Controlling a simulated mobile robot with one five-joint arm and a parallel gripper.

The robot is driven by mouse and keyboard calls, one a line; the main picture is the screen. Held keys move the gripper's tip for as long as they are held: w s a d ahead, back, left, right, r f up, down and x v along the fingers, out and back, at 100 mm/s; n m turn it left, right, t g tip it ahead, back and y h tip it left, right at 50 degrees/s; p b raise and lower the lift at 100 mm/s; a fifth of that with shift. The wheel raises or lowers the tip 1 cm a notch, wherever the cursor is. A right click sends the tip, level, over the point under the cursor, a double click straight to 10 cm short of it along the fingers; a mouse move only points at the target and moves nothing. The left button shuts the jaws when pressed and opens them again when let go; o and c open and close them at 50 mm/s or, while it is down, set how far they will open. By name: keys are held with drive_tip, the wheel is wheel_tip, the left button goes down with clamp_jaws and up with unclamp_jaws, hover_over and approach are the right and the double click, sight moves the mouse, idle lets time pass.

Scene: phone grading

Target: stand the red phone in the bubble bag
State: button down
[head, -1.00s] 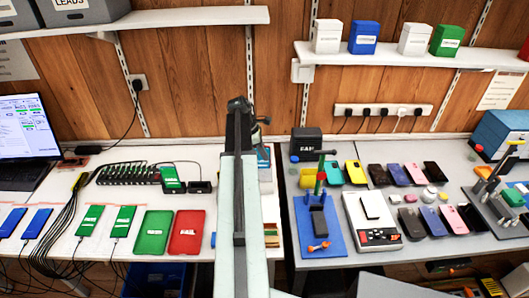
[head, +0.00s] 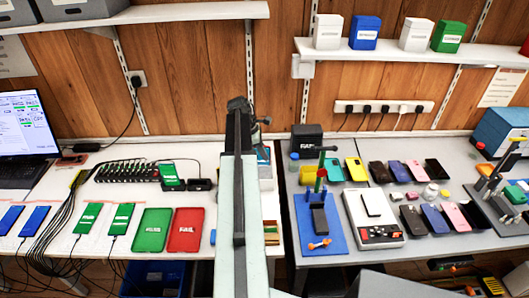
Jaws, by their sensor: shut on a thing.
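My arm (head: 238,200) rises through the middle of the head view, and its dark upper joint (head: 240,105) stands in front of the wooden wall. My gripper is not visible; the arm seems to hide it, so I cannot see what it holds. I cannot make out the red phone for sure. A pinkish-red phone-shaped piece (head: 414,172) lies in the back row on the right bench. I cannot make out the bubble bag either. A light blue thing (head: 264,157) shows only partly beside my arm.
A green tray (head: 152,245) and a red FAIL tray (head: 184,245) lie left of my arm. On the right are a blue stand (head: 335,235) with a dark phone, a white scale (head: 390,225) and several phones. A gap parts the two benches.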

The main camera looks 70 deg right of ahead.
sight(265, 146)
drive_tip(key=shift+f, duration=0.15)
drive_tip(key=shift+f+b, duration=1.35)
drive_tip(key=shift+b, duration=0.1)
drive_tip(key=c, duration=1.4)
unclamp_jaws()
drive_tip(key=shift+r, duration=0.1)
drive_tip(key=shift+s, duration=0.1)
wheel_tip(265, 146, up, 7)
drive_tip(key=p, duration=0.7)
